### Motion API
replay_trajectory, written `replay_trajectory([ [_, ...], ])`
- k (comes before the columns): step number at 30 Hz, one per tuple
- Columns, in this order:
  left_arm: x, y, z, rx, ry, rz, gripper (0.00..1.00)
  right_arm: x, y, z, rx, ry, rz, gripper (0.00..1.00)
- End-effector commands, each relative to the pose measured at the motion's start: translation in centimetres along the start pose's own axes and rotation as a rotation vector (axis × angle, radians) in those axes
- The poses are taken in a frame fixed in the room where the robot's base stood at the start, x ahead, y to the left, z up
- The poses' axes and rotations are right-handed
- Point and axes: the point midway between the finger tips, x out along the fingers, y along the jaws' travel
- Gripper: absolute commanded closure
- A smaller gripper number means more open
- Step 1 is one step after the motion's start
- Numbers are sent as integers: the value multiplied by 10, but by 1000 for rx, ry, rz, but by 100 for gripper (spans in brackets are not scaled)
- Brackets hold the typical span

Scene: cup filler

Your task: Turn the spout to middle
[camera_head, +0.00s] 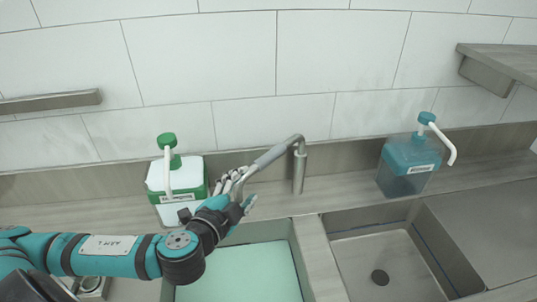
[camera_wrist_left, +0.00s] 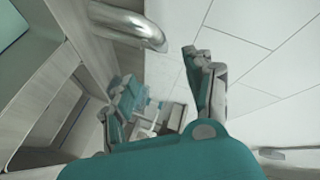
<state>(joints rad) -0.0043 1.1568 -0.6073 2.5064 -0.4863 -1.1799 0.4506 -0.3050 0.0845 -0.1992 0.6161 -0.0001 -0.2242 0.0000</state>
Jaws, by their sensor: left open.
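The grey metal spout (camera_head: 272,155) belongs to a faucet whose post (camera_head: 299,172) stands behind the divider between the two sinks. It points left and toward me, over the left sink. My left gripper (camera_head: 236,190) is open near the spout's outer end, and its fingers partly hide that end. I cannot tell whether it touches the spout. In the left wrist view, a shiny metal tube, the spout (camera_wrist_left: 128,24), shows at the top, beyond the open fingers of my left gripper (camera_wrist_left: 162,75). My right gripper is out of view.
A white dispenser with a green pump (camera_head: 175,180) stands close behind my left arm. A blue dispenser (camera_head: 408,165) stands at the right. The left sink (camera_head: 292,243) has a teal surface inside; the right sink (camera_head: 385,258) is empty. A shelf (camera_head: 500,62) juts out upper right.

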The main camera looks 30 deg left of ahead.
Motion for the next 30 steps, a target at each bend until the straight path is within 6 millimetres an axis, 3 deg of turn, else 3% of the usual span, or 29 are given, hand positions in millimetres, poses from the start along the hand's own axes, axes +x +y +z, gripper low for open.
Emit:
replay_trajectory([
  [3,15,5,4,-1,2,-7,47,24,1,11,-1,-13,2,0],
  [7,30,6,4,-1,2,-8,47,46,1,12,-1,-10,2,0],
  [15,52,5,4,0,4,-7,47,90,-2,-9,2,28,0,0],
  [16,54,4,2,-1,3,-5,47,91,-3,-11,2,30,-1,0],
  [18,70,-4,-1,-3,-3,-2,47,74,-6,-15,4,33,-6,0],
  [30,148,-2,-1,0,-1,-1,47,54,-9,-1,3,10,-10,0],
])
